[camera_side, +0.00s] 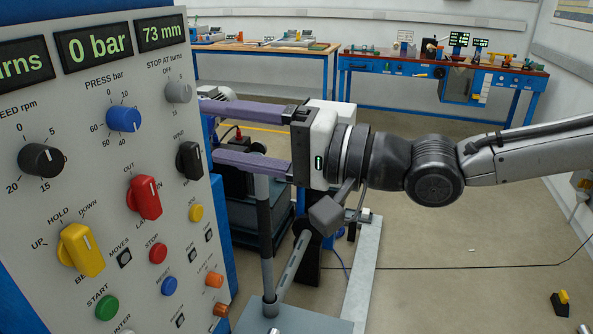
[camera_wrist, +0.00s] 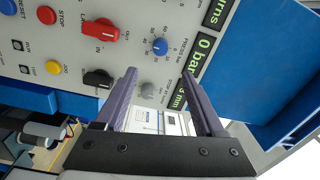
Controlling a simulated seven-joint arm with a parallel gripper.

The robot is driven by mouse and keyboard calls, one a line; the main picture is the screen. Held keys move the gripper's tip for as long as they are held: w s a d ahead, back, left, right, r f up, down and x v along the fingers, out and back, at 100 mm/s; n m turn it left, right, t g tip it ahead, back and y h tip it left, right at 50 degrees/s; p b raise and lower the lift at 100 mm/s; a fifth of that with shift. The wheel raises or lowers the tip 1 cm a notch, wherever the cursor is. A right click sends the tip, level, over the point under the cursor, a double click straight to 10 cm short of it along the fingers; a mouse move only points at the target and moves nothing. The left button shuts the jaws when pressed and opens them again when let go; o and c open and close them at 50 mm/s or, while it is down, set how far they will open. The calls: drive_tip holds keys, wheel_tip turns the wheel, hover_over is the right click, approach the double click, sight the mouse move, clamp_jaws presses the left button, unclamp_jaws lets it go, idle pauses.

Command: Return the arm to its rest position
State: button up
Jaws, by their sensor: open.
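My gripper (camera_side: 209,132) is level in the side view, its two long purple fingers pointing left at the control panel (camera_side: 75,195). The fingers are wide apart with nothing between them. The fingertips are close to the panel's right edge; whether they touch it I cannot tell. In the wrist view my gripper (camera_wrist: 158,72) is open before the panel, with the grey STOP AT turns knob (camera_wrist: 148,88) showing between the fingers. The black knob (camera_wrist: 98,79) is left of the fingers there.
The panel carries a red knob (camera_side: 144,197), a yellow knob (camera_side: 81,249), a blue knob (camera_side: 123,118) and several buttons. Displays read 0 bar and 73 mm. A metal post (camera_side: 265,240) stands below the gripper.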

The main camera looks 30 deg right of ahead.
drive_tip(key=w+d+r+m+t+h, duration=0.25)
drive_tip(key=d+r, duration=0.35)
drive_tip(key=d, duration=0.5)
drive_tip(key=s+d+f+h, duration=0.1)
drive_tip(key=s+d+h, duration=0.15)
drive_tip(key=d, duration=0.55)
drive_tip(key=s+d+f+h, duration=0.15)
drive_tip(key=d+h, duration=0.25)
drive_tip(key=d, duration=0.4)
drive_tip(key=s+d+f+n+g+h, duration=0.2)
drive_tip(key=s+d+f+g+h, duration=0.15)
drive_tip(key=s+d+f, duration=0.65)
drive_tip(key=s+f+n+g, duration=0.6)
drive_tip(key=s+f+n, duration=0.1)
drive_tip(key=s+f, duration=0.6)
drive_tip(key=shift+d, duration=0.35)
